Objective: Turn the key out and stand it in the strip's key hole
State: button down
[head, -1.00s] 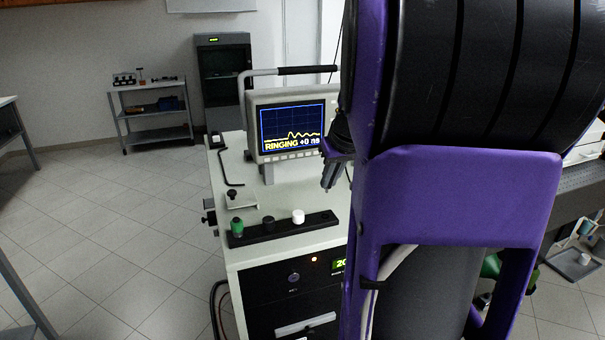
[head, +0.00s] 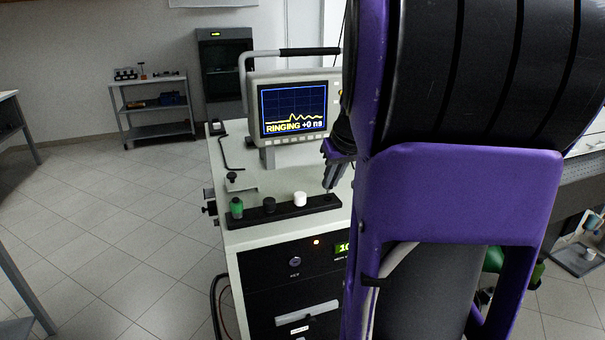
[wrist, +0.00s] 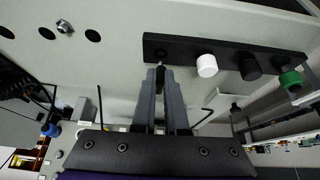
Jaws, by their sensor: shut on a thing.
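The black strip (head: 285,211) lies along the front of the bench top, holding a green (head: 236,208), a black (head: 269,205) and a white (head: 300,199) knob-like piece. My gripper (head: 328,186) is pointed down at the strip's right end. In the wrist view, my gripper (wrist: 160,72) is shut on a small dark thing, the key (wrist: 160,78), mostly hidden between the fingers. Its end is close to the bare end of the strip (wrist: 175,46), where a dark round hole shows faintly. I cannot tell whether it touches or enters. The key switch (head: 295,262) on the front panel shows no key.
An oscilloscope (head: 293,110) reading "RINGING +0 ns" stands behind the strip. A bent hex key (head: 228,158) and a small clamp plate (head: 240,184) lie at the bench's left. The front panel has a lit amber lamp (head: 316,242). Floor at left is clear.

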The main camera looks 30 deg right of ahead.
jog(key=shift+f+b, duration=0.85)
jog(key=shift+f, duration=0.25)
dwell(0.6)
jog(key=shift+f+b, duration=0.3)
jog(key=shift+f, duration=0.05)
jog(key=c, duration=0.9)
grip_release()
jog(key=shift+o, duration=0.2)
